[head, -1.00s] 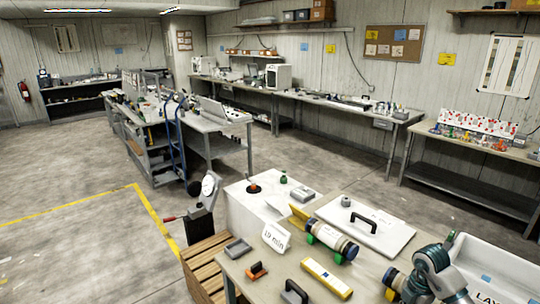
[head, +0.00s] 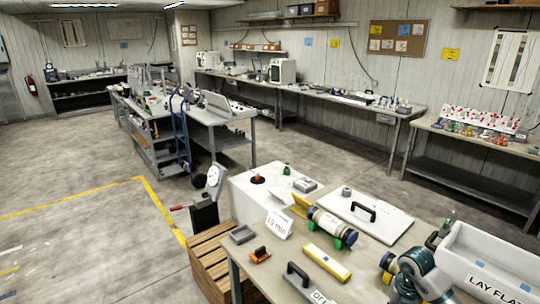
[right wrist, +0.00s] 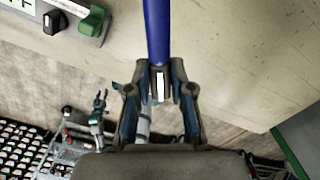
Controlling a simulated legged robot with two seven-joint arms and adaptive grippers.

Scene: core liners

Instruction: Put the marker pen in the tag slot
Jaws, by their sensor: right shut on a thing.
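In the right wrist view my right gripper (right wrist: 158,80) is shut on a long blue rod, which I take to be the marker pen (right wrist: 157,30). The pen runs from between the fingertips to the top edge of the picture, and its far end is out of view. In the head view a teal and dark part of my right arm (head: 415,275) shows at the lower right, over the near bench; the pen cannot be made out there. My left gripper is not in view. I cannot tell which thing is the tag slot.
The near bench holds a yellow block (head: 327,262), a banded cylinder (head: 332,227), a white board with a black handle (head: 368,217), a "12 min" card (head: 279,224) and a white tray (head: 490,262) at right. The right wrist view shows a green switch (right wrist: 91,22).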

